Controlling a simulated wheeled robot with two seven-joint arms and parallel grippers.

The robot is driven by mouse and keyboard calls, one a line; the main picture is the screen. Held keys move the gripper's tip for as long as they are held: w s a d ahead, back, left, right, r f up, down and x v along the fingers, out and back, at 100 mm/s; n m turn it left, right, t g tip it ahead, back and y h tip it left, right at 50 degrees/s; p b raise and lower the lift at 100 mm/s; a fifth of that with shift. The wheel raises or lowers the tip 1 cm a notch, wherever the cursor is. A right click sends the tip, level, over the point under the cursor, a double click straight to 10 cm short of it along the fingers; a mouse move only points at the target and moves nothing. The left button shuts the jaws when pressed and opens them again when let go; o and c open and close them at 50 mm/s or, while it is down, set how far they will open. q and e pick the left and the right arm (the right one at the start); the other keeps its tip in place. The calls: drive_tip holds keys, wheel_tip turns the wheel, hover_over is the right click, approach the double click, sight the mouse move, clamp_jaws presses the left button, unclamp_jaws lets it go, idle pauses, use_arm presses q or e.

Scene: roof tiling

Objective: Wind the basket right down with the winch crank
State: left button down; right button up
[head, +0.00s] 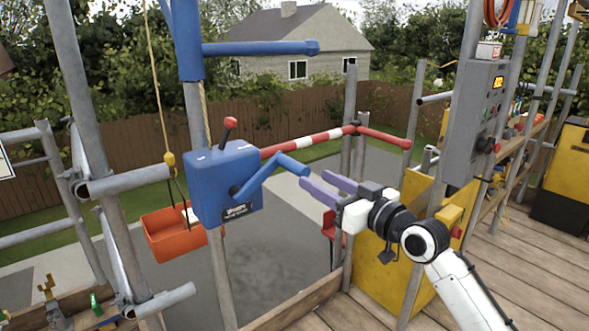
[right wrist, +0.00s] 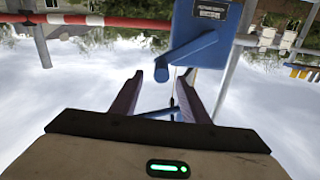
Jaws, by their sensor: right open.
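The blue winch box (head: 221,183) is fixed on a scaffold pole. Its blue crank (head: 262,176) points up and to the right, with the handle end near my right gripper. The orange basket (head: 174,236) hangs from a rope with a yellow hook (head: 170,160), left of the winch and beyond the platform edge. My right gripper (head: 314,188) has purple fingers and is open and empty, just right of the crank handle. In the right wrist view the crank handle (right wrist: 186,57) appears ahead of the spread fingers (right wrist: 176,88). My left gripper is not in view.
A red-and-white barrier bar (head: 310,143) runs behind the crank. A grey control box (head: 473,123) stands at the right above a yellow panel (head: 382,255). Wooden decking (head: 530,262) spreads at the right. Scaffold poles stand close on the left.

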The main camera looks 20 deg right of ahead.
sight(294, 168)
drive_tip(key=x, duration=0.9)
drive_tip(key=shift+w+a+f+p, duration=0.1)
drive_tip(key=shift+w+f+p, duration=0.1)
drive_tip(key=shift+p, duration=0.2)
drive_tip(key=shift+r, duration=0.1)
clamp_jaws()
